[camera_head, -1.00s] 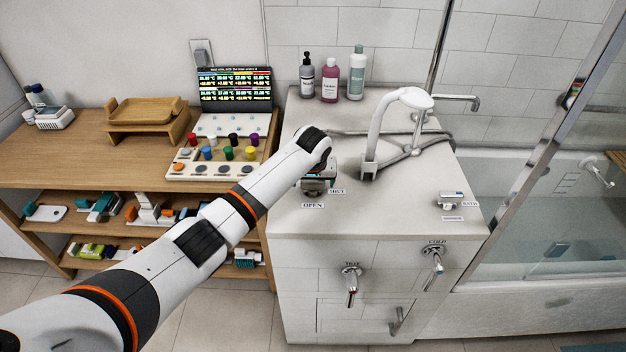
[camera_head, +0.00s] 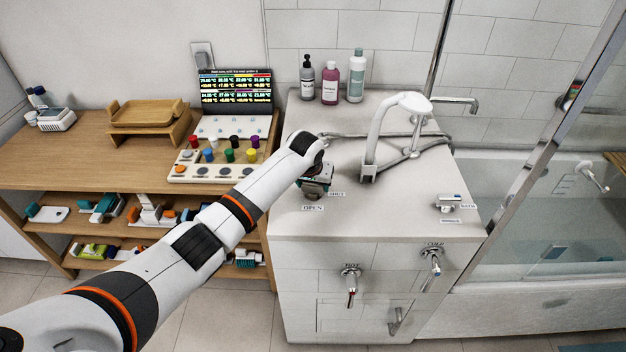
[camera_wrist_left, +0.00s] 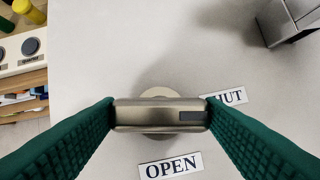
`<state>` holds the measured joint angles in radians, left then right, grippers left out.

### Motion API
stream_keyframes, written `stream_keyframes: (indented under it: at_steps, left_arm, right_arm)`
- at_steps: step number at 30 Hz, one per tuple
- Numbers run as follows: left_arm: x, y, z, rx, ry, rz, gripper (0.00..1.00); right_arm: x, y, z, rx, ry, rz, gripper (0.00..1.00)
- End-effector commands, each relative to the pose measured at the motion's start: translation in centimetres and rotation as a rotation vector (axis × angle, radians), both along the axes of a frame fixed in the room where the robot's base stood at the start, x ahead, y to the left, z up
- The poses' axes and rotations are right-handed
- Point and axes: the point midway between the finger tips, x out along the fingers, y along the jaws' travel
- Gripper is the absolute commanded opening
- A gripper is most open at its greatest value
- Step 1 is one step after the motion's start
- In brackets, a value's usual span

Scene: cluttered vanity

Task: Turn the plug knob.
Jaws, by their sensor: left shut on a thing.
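The plug knob (camera_wrist_left: 160,116) is a brushed-metal bar on a round base, on the white counter. In the left wrist view it lies level across the picture, with a dark mark on its right end, close to the partly covered SHUT label (camera_wrist_left: 228,97). The OPEN label (camera_wrist_left: 170,165) lies just below it. My left gripper (camera_wrist_left: 160,114) has its green ribbed fingers at the two ends of the bar and is shut on it. In the head view my left gripper (camera_head: 314,188) points down at the counter and hides most of the knob. My right gripper is not in view.
Several bottles (camera_head: 330,82) stand at the back. A panel with coloured knobs (camera_head: 222,155) is on the wooden shelf to the left.

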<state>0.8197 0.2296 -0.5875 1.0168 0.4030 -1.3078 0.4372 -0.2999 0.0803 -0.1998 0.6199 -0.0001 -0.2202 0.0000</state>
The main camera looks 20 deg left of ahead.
Motion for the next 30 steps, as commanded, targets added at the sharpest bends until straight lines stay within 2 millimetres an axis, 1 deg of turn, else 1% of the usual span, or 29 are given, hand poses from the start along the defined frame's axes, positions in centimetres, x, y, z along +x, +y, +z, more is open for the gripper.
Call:
stream_keyframes:
  at_steps: [1,6,14,23,30]
  left_arm:
    - [-0.1,0.1,0.2,-0.001,0.002,-0.037,0.39]
    - [0.0,0.1,0.2,-0.002,0.002,-0.197,0.39]
    - [0.0,0.3,-0.1,-0.002,0.001,-0.442,0.39]
    - [0.2,0.5,-0.3,-0.003,-0.001,-0.727,0.39]
    - [0.3,0.5,-0.4,-0.003,-0.002,-0.954,0.39]
  right_arm:
    - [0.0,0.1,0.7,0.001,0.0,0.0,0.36]
    - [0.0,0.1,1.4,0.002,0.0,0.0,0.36]
    - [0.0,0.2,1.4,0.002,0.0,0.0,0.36]
    - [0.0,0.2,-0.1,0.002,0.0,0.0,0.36]
    - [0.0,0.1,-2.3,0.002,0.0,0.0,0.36]
